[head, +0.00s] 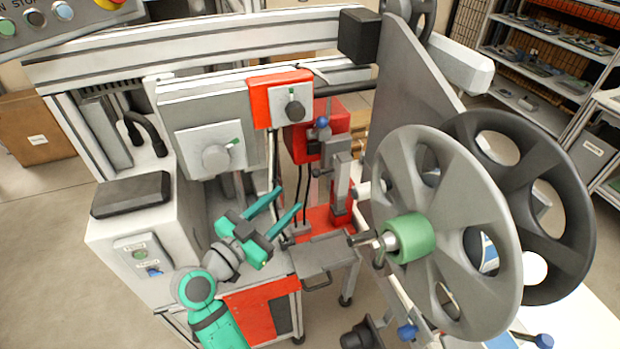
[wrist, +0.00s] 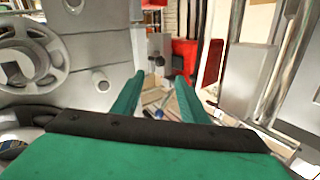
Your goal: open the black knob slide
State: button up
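In the wrist view my gripper (wrist: 167,79) is also open and empty, and I cannot clearly make out the black knob there.
A small grey table (head: 323,256) stands right of my gripper. Large reels (head: 470,205) fill the right side.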

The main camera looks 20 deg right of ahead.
aim_at(313, 175)
jog(key=x, duration=1)
jog(key=shift+w+d, duration=0.15)
jog(key=shift+d, duration=0.15)
